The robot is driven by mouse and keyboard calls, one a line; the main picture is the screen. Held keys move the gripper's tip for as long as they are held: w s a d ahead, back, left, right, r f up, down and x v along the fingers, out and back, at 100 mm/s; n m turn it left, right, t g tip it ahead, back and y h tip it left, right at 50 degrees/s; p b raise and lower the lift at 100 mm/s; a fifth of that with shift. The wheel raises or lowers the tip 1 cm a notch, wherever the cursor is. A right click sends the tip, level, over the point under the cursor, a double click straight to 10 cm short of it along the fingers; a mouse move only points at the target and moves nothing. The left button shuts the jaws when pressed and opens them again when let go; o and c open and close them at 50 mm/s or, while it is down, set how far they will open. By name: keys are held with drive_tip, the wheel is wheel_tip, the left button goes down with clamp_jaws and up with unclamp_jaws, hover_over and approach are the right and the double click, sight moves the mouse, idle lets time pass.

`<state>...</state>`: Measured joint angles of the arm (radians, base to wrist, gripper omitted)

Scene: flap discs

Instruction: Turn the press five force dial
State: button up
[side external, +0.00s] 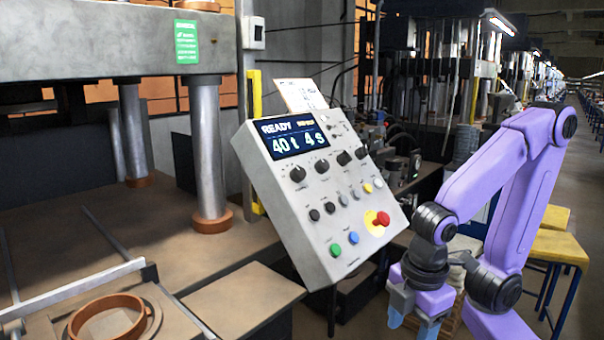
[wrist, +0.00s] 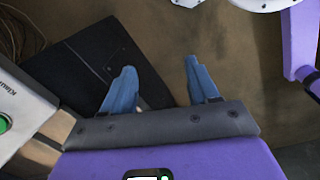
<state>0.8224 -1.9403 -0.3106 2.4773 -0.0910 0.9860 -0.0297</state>
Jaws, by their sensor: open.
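The press control panel (side external: 340,255) is a tilted grey box in the middle of the side view. Its display (side external: 290,136) reads READY, 40 t and 4 s. A row of black dials crosses the panel below the display, with the leftmost dial (side external: 298,174) under the 40 t reading. I cannot read which dial is the force dial. My gripper (side external: 412,318) hangs low, right of and below the panel, apart from it. In the wrist view my gripper's blue fingers (wrist: 158,80) are spread with nothing between them. A panel corner (wrist: 25,112) shows at the left there.
The panel also carries a red stop button (side external: 382,218), a green button (side external: 335,249) and a blue button (side external: 353,238). The press column (side external: 207,150) and bed stand to the left, with a copper ring (side external: 75,325) on it. A yellow stool (side external: 560,247) stands at the right.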

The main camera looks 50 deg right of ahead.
drive_tip(key=w+r+n+t+h, duration=0.35)
drive_tip(key=w+r, duration=0.25)
drive_tip(key=w, duration=0.2)
drive_tip(key=n+t+h, duration=0.2)
drive_tip(key=t+h, duration=0.3)
drive_tip(key=t, duration=0.3)
approach(300, 173)
drive_tip(key=shift+y, duration=0.25)
drive_tip(key=x, duration=0.8)
drive_tip(key=shift+s+d+r, duration=0.1)
drive_tip(key=shift+t, duration=0.25)
drive_tip(key=c, duration=1)
